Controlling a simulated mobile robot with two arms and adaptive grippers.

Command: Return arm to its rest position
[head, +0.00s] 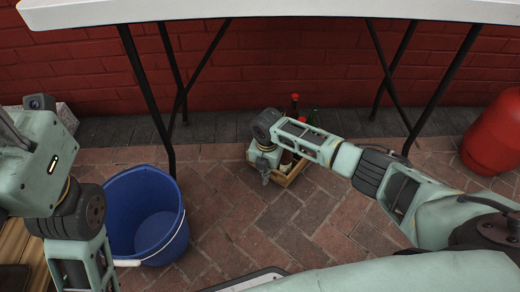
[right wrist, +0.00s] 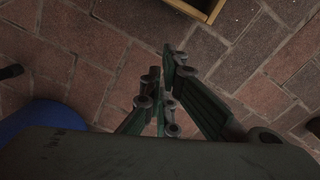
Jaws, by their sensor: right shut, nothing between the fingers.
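My right arm reaches in from the right in the head view, and its gripper (head: 267,179) points down over the brick paving. In the right wrist view the right gripper (right wrist: 164,72) has its fingers together with nothing between them. It is beside the left end of a small wooden crate (head: 295,176), apart from it as far as I can tell. The crate's corner also shows in the right wrist view (right wrist: 196,10). My left arm is folded at the left edge of the head view; its fingers are not seen.
Bottles with red tops (head: 295,103) stand in the crate, partly hidden by my right arm. A blue bucket (head: 118,190) stands to the left. A white table (head: 290,9) with black legs is behind, before a red brick wall. A red gas cylinder (head: 494,137) is at far right.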

